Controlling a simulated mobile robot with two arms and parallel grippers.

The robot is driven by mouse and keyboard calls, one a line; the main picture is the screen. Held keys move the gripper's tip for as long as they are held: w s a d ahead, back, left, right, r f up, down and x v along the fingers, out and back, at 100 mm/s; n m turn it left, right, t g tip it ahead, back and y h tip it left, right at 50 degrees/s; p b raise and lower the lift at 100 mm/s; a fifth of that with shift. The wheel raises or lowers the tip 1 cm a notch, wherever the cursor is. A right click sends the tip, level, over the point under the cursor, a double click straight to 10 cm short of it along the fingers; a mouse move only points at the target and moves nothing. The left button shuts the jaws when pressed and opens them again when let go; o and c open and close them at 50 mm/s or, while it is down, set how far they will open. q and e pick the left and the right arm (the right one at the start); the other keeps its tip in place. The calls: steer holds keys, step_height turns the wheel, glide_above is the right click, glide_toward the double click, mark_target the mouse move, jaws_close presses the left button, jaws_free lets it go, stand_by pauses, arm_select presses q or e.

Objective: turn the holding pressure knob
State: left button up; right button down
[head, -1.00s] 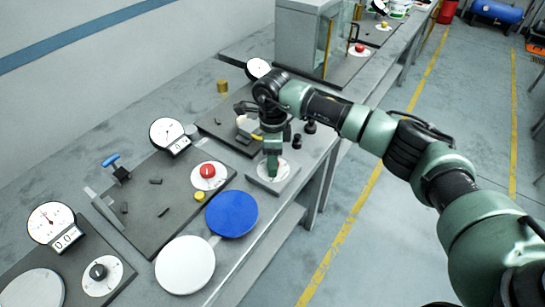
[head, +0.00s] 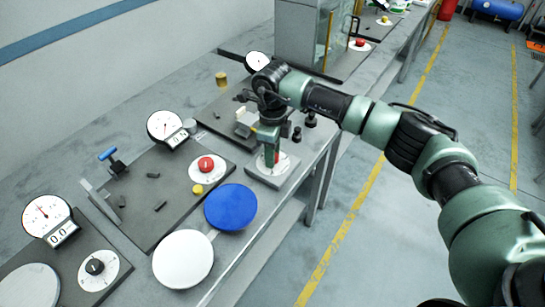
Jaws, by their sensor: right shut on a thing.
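My right gripper (head: 271,162) reaches down from the right arm onto a white round dial plate (head: 286,167) on a small grey base at the bench's front edge. It is shut on the knob at the middle of this dial. The fingers cover most of the knob; a bit of red (head: 278,157) shows beside them. I cannot read a label on it. My left gripper is not in view.
A red knob (head: 206,164) on a white dial, a black knob (head: 95,267), a blue disc (head: 231,207) and a white disc (head: 183,259) stand to the left. Gauges (head: 165,126) line the back. Small black posts (head: 310,119) stand right of the gripper.

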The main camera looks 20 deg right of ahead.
steer(key=shift+m, duration=0.6)
steer(key=c, duration=1.1)
jaws_free()
steer(key=shift+o, duration=0.2)
steer(key=shift+r, duration=0.1)
step_height(320, 180, up, 8)
steer(key=shift+f+b, duration=0.15)
steer(key=shift+b, duration=1.1)
